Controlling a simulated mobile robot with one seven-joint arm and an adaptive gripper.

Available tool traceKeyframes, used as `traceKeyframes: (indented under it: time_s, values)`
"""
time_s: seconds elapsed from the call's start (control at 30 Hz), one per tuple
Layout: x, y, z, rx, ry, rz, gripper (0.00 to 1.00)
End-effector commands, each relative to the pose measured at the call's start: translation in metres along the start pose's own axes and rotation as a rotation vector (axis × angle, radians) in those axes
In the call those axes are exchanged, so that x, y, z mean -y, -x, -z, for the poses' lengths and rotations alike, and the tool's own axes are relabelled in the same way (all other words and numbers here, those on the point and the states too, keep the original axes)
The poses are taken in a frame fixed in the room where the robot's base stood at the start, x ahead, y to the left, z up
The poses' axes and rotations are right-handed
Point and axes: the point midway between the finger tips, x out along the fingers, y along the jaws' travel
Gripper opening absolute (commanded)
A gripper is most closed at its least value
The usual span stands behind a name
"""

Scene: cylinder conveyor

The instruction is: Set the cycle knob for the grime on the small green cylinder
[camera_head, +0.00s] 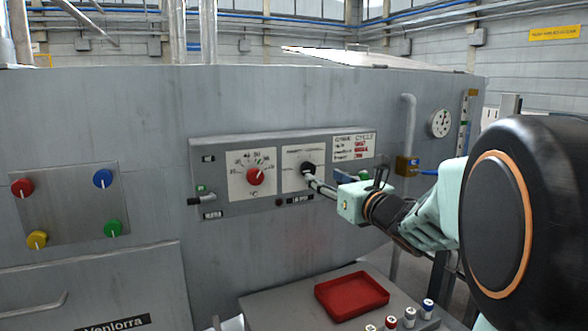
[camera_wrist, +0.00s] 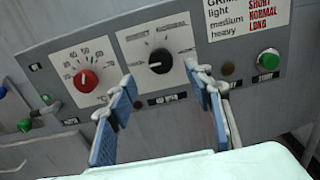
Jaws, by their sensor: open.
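The cycle knob (camera_head: 308,168) is black and sits on the grey control panel; it also shows in the wrist view (camera_wrist: 160,60), below dial lettering that includes NORMAL. Its pointer direction is too small to tell surely. My gripper (camera_wrist: 158,78) is open and empty, its two fingertips spread left and right, just below the knob and in front of the panel. In the head view my gripper (camera_head: 313,181) partly covers the dial's lower right. A chart (camera_wrist: 248,35) pairs light with SHORT, medium with NORMAL, heavy with LONG. I cannot pick out a small green cylinder.
A red temperature knob (camera_wrist: 86,80) is left of the cycle knob. A green START button (camera_wrist: 268,61) is to the right. Below, a grey table holds a red tray (camera_head: 350,295) and several small cylinders (camera_head: 409,317), partly cut off.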

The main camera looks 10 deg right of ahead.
Motion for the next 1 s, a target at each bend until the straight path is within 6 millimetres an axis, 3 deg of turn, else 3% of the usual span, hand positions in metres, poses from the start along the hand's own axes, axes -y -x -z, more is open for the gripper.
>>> traceKeyframes:
  time_s: [0.2, 0.43, 0.9, 1.0]
  values:
    - [-0.001, -0.042, -0.001, -0.002, -0.001, -0.002, 0.47]
    - [0.000, -0.073, -0.001, -0.001, -0.001, 0.001, 0.47]
    - [0.001, -0.084, 0.000, 0.000, -0.002, 0.002, 0.47]
    - [0.001, -0.084, 0.000, 0.000, -0.002, 0.002, 0.36]
